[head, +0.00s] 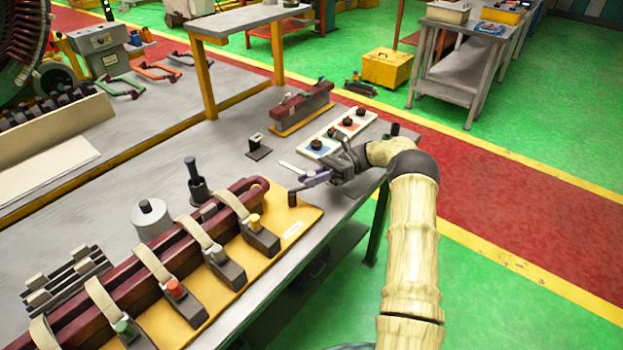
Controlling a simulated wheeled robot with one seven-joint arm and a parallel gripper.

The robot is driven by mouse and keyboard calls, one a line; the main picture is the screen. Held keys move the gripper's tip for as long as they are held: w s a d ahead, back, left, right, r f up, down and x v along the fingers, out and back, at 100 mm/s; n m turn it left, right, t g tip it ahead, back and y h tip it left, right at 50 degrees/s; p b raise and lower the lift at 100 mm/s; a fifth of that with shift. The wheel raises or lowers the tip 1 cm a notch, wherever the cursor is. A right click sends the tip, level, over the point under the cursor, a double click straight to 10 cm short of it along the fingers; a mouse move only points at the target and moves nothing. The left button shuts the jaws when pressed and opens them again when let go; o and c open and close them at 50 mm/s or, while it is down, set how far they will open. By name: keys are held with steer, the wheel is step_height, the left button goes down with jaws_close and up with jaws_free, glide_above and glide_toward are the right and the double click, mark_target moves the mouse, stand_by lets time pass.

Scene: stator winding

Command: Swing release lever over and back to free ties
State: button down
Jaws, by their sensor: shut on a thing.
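My gripper (331,174) is at the right edge of the workbench, beyond the far right corner of the yellow base plate (297,212). It is shut on a small purple piece (315,179) with a dark end hanging over the plate's far edge. I cannot tell whether this piece is the release lever. Several tan ties (152,262) loop over the dark red coil bar (105,290) on the plate. Their ends run to grey blocks with coloured caps, among them a yellow cap (255,220) and a red cap (175,289). The ties look closed around the bar.
A panel with dark knobs (338,132) lies just behind my gripper. A small black block (257,147) and a second dark red bar (303,103) stand farther back. A metal spool (150,219) and a dark upright post (195,180) stand left of the coil bar.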

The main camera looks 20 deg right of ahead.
steer(key=c, duration=1.3)
jaws_free()
steer(key=shift+d, duration=0.1)
